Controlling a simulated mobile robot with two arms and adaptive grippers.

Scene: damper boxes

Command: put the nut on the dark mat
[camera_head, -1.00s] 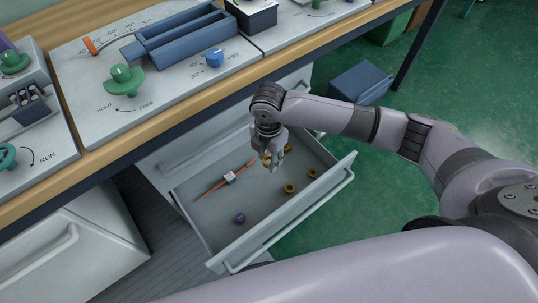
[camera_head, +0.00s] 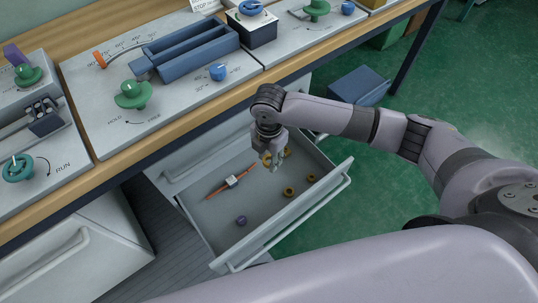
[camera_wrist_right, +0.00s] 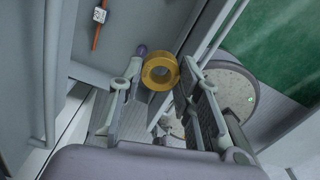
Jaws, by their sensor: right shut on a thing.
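My right gripper (camera_head: 273,163) points down into the open drawer, near its back right part. In the head view the fingers partly hide this nut. I cannot pick out the dark mat for certain in either view. My left gripper is not in view.
The drawer (camera_head: 215,222) also holds a purple knob-like piece (camera_head: 242,220) and an orange strip with a white block (camera_head: 232,181). Above is the worktop (camera_head: 185,120) with panels and knobs. A blue box (camera_head: 358,84) stands behind my right arm.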

